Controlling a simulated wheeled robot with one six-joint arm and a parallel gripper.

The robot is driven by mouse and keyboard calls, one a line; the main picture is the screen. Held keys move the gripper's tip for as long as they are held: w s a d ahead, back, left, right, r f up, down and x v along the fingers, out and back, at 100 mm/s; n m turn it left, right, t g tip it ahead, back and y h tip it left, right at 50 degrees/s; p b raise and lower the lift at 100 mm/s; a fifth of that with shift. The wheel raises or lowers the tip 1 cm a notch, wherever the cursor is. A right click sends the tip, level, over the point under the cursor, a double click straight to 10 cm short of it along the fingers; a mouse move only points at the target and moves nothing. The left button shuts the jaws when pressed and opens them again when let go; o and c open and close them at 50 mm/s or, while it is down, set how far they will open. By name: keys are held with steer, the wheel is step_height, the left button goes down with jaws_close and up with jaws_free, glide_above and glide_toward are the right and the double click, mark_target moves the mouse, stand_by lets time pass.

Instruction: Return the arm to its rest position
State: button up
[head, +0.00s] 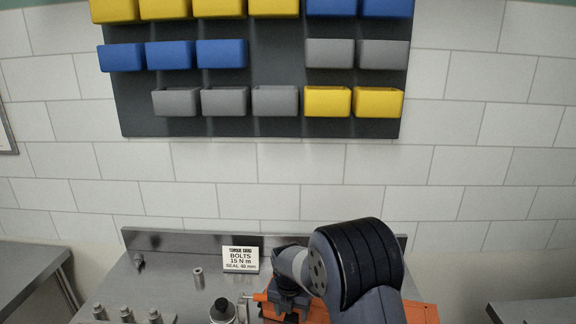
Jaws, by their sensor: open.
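My arm rises from the bottom right of the head view and bends over the steel bench (185,272). Its large dark joint hides part of the bench. My gripper (284,304) is at the dark end of the arm, low over the bench and right of the sign. It is open, and I see nothing held in it. Its fingertips are small and partly cut off by the bottom edge, so their exact gap is unclear. An orange thing (422,313) lies behind and beside the arm, mostly hidden.
A torque card sign (240,260) stands at the bench's back. A small metal cylinder (198,278), a black-topped fitting (222,311) and several metal posts (127,314) stand left of my gripper. A bin rack (250,127) hangs on the tiled wall. Side tables (30,270) flank the bench.

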mark_target(290, 320)
step_height(290, 320, down, 3)
steer(key=shift+w+r, duration=0.1)
steer(key=shift+r, duration=0.1)
steer(key=shift+s+a+f+t+h, duration=0.15)
steer(key=shift+s+t+h, duration=0.3)
steer(key=shift+t, duration=0.75)
steer(key=shift+s+a+f+t+h+b, duration=0.1)
steer(key=shift+s+f+t+h+b, duration=0.25)
steer(key=shift+t+b, duration=0.8)
steer(key=shift+s+f+t+b, duration=0.3)
steer(key=shift+t+b, duration=0.15)
steer(key=shift+b, duration=0.25)
steer(key=b, duration=0.2)
steer(key=shift+f+t+b, duration=0.15)
steer(key=shift+t+b, duration=0.15)
steer(key=shift+t, duration=0.1)
steer(key=t+b, duration=0.1)
steer(key=b, duration=0.5)
steer(key=s+f+t+h+b, duration=0.1)
steer(key=t+b, duration=0.1)
steer(key=b, duration=0.4)
steer(key=shift+a+f+t, duration=0.15)
steer(key=shift+f+t, duration=0.05)
steer(key=shift+t, duration=0.1)
steer(key=shift+t+b, duration=0.4)
steer(key=shift+b, duration=0.65)
steer(key=shift+r, duration=0.15)
